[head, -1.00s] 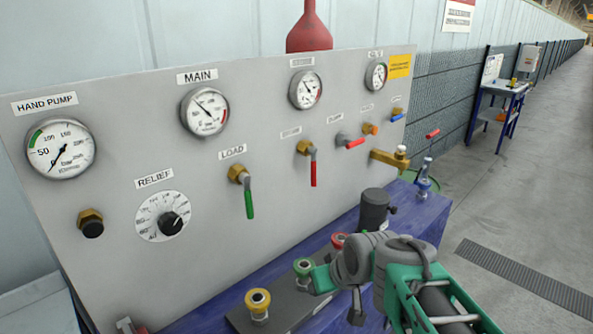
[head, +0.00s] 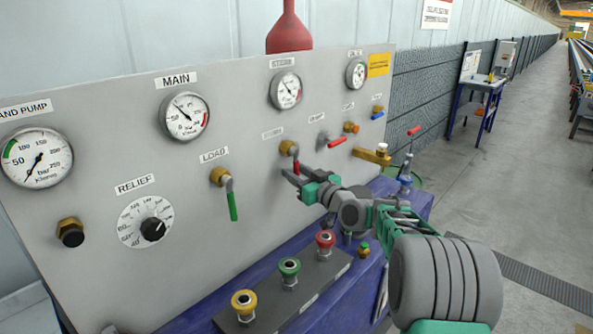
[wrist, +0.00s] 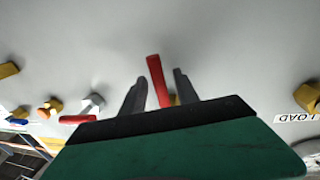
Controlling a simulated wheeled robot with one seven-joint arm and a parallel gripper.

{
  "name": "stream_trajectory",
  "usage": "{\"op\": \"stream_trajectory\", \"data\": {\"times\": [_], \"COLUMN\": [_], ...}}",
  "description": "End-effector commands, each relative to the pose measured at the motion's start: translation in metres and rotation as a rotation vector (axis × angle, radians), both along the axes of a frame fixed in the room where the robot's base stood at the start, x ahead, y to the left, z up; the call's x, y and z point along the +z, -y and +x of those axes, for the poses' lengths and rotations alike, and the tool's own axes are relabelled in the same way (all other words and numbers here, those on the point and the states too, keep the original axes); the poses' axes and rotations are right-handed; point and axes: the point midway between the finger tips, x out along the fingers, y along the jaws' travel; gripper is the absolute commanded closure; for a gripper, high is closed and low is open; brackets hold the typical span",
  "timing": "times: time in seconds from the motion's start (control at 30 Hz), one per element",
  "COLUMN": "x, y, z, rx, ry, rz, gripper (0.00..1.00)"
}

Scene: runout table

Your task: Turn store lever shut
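A red-handled lever hangs from a brass valve (head: 288,147) on the grey panel, right of the LOAD valve. The small label above it is too blurred to read. My gripper (head: 293,170) is at this lever and hides most of its handle in the head view. In the wrist view the red handle (wrist: 157,78) stands between my two open fingers (wrist: 158,84), with a gap visible on each side. The handle appears to point about straight down.
The LOAD valve's green lever (head: 233,205) hangs down to the left. Another red lever (head: 337,142) sticks out to the right, with a blue one (head: 378,115) beyond. Yellow, green and red couplings (head: 289,268) stand on the ledge below my arm.

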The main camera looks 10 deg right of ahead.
Motion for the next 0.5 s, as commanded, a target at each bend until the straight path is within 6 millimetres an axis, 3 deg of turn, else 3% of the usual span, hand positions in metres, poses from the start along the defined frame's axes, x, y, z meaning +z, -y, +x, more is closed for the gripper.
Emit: {"op": "stream_trajectory", "data": {"times": [0.17, 0.5], "x": [-0.0004, -0.0005], "y": [0.0001, 0.0002], "z": [0.0, -0.0002], "rx": [0.0, 0.0], "ry": [0.0, -0.001], "rz": [0.0, 0.0], "gripper": [0.63, 0.91]}}
